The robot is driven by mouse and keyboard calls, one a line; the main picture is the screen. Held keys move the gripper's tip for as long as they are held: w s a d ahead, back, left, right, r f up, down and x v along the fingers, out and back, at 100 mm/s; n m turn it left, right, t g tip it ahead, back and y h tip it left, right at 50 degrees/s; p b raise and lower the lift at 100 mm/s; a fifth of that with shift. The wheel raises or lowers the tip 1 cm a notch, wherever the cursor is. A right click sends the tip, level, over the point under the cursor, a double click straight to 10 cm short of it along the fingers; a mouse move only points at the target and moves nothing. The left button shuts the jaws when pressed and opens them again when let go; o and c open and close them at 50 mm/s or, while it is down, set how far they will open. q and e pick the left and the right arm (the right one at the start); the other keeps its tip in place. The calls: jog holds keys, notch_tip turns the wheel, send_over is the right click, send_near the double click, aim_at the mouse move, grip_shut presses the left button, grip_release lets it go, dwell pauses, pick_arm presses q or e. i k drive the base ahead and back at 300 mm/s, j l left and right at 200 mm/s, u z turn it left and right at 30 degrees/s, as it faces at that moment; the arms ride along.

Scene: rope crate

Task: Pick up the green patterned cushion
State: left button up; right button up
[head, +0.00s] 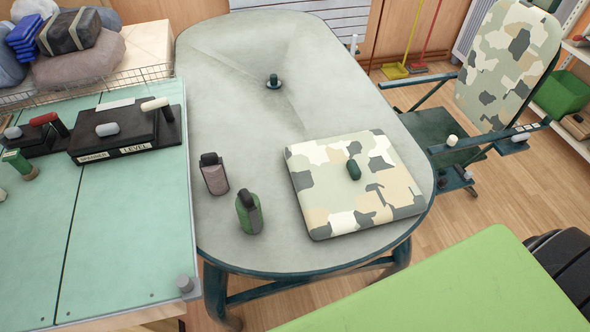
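The green patterned cushion (340,192) is a square pad with a camouflage print in green, grey, beige and white. It lies flat on the right front part of the grey oval table (235,75). A small dark green knob-like object (353,170) shows on top of its middle; I cannot tell whether it is attached. The cushion is otherwise uncovered. Neither of my grippers shows in the head view.
A grey-brown container (214,175) and a green container (249,213) stand left of the cushion. A dark knob (273,81) is farther back. A camouflage-backed chair (508,65) stands right, a light green surface (450,295) front right, a workbench (120,215) left.

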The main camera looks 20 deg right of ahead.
aim_at(353, 174)
jog(key=l+u, duration=0.35)
jog(key=k+l+u, duration=0.15)
jog(key=l+u, duration=0.2)
jog(key=l, duration=0.15)
jog(key=k+l+u, duration=0.15)
jog(key=l+u, duration=0.15)
jog(key=k+l+u, duration=0.2)
jog(key=l+u, duration=0.15)
jog(key=k+l+u, duration=0.35)
jog(key=i+l, duration=0.1)
